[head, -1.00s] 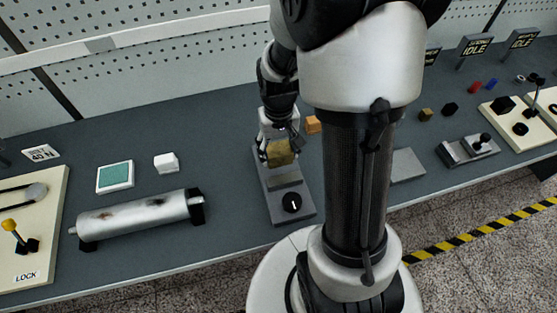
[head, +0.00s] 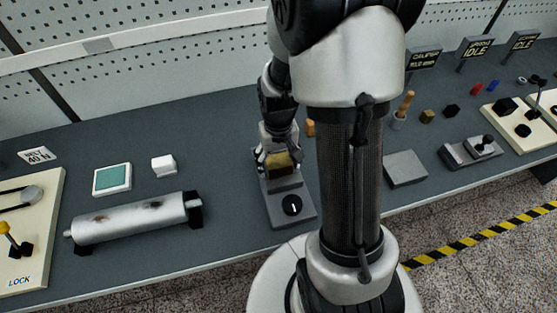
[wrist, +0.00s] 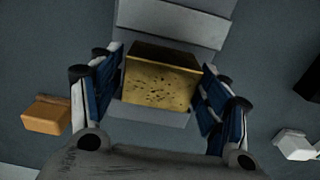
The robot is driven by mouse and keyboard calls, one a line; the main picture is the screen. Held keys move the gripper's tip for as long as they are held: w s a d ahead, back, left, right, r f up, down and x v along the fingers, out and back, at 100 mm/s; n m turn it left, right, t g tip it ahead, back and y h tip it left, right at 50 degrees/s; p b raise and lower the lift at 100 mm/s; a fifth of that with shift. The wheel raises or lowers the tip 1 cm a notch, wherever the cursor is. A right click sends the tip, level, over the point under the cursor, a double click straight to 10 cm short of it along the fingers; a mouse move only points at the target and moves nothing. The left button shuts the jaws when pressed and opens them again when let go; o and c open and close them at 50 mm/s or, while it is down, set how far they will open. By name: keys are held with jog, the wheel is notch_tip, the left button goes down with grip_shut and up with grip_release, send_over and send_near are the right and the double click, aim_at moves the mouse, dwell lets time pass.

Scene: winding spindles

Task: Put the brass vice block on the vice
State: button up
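The brass vice block (head: 279,163) is a dull gold block with dark specks on its face. It sits at the rear part of the grey vice (head: 291,188), which has a black round knob in front. In the wrist view the block (wrist: 160,80) lies between my fingers, over the grey vice (wrist: 170,22). My gripper (head: 278,161) is around the block, with a finger on each side. The fingers are spread, with narrow gaps beside the block. The block's underside is hidden.
An orange block (wrist: 46,115) lies close beside my gripper. A white block (head: 164,165), a teal-topped pad (head: 112,179) and a metal roller (head: 135,218) are to the left. A grey plate (head: 405,168) and a smaller fixture (head: 471,150) are to the right.

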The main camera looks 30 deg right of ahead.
jog(key=shift+o, duration=0.5)
jog(key=shift+r, duration=0.1)
jog(key=shift+r+p, duration=0.3)
jog(key=shift+r, duration=0.05)
notch_tip(320, 180, up, 11)
jog(key=p, duration=0.4)
notch_tip(320, 180, up, 9)
jog(key=n+t, duration=0.1)
jog(key=t, duration=0.1)
send_over(279, 160)
jog(key=s+a, duration=0.3)
jog(key=a, duration=0.2)
jog(key=s+a+r+n+t, duration=0.2)
jog(key=s+a+r, duration=0.4)
jog(key=s, duration=0.4)
jog(key=shift+s+r+t, duration=0.25)
jog(key=shift+s+t, duration=0.05)
jog(key=shift+c, duration=0.6)
